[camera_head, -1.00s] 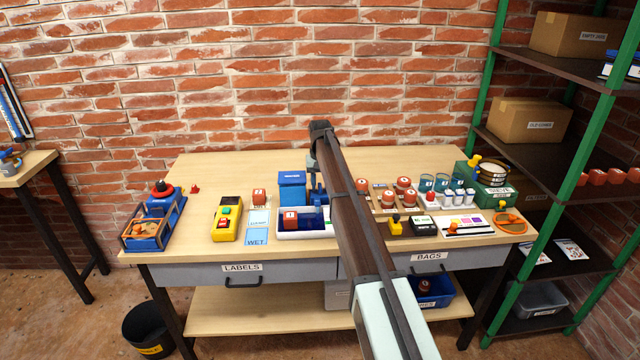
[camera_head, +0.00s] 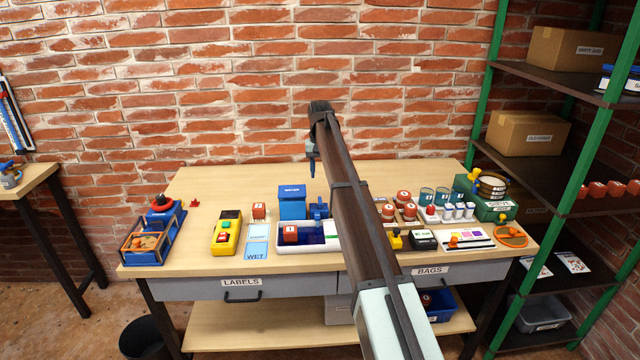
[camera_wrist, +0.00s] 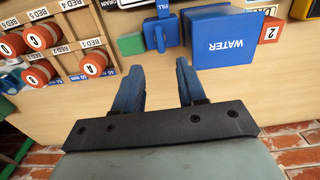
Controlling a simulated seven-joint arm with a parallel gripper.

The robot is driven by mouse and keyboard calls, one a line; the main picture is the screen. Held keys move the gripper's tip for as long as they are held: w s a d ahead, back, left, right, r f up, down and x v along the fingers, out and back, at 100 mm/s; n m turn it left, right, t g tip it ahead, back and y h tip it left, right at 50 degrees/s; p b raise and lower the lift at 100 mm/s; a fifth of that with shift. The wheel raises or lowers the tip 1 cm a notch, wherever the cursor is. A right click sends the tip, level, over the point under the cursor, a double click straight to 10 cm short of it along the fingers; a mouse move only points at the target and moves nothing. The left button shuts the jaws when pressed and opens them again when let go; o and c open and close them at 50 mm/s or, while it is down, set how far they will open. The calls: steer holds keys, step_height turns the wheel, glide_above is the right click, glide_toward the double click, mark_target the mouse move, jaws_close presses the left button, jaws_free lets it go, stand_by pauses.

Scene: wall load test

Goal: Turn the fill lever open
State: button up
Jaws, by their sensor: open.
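The fill lever is a blue handle beside the blue WATER box, under a FILL label; it shows in the wrist view (camera_wrist: 161,32) and in the head view (camera_head: 319,209). The WATER box (camera_head: 292,204) also shows in the wrist view (camera_wrist: 228,42). A green block (camera_wrist: 131,44) sits beside the lever. My gripper (camera_wrist: 159,65) has its two blue fingers apart with nothing between them, and the lever lies beyond their tips. In the head view my gripper (camera_head: 312,168) hangs above and behind the lever, apart from it.
A yellow control box (camera_head: 227,233) is to the left. Red-capped jars in a wooden rack (camera_wrist: 84,72) stand near the lever. My forearm hides part of the table.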

steer(key=shift+r, duration=1.5)
